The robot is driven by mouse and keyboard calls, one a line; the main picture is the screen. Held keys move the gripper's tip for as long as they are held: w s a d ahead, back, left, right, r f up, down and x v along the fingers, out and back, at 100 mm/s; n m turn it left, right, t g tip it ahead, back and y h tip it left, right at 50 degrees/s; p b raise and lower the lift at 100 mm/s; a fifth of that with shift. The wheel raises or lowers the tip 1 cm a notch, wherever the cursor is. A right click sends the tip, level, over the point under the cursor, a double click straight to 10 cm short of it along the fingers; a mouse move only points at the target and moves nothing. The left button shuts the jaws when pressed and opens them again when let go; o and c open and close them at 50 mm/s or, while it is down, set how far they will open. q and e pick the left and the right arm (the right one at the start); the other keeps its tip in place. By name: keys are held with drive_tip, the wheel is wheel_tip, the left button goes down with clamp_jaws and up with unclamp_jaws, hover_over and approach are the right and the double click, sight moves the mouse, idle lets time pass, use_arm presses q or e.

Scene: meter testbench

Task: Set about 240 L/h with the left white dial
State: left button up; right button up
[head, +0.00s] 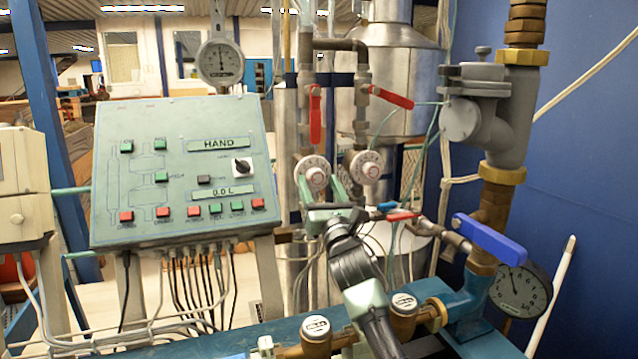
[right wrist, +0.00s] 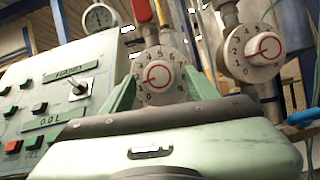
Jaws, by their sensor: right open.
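The left white dial (head: 312,173) is a round knob with numbers on its rim, on a pipe right of the control panel. It also shows in the right wrist view (right wrist: 158,74), with a red ring and pointer line at its centre; the exact setting is too small to read surely. My right gripper (head: 320,182) is open in front of this dial. In the right wrist view its two green fingers (right wrist: 161,88) stand either side of the dial's lower part; I cannot tell whether they touch it. My left gripper is not in view.
A second white dial (head: 366,167) is close on the right. Red lever handles (head: 315,115) hang above the dials. The green control panel (head: 180,165) stands left, a round gauge (head: 220,63) above it. A blue lever (head: 490,240) and pressure gauge (head: 520,291) are at right.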

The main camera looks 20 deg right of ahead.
drive_tip(key=shift+r, duration=0.1)
clamp_jaws()
drive_tip(key=shift+a+m, duration=0.1)
drive_tip(key=shift+m, duration=0.2)
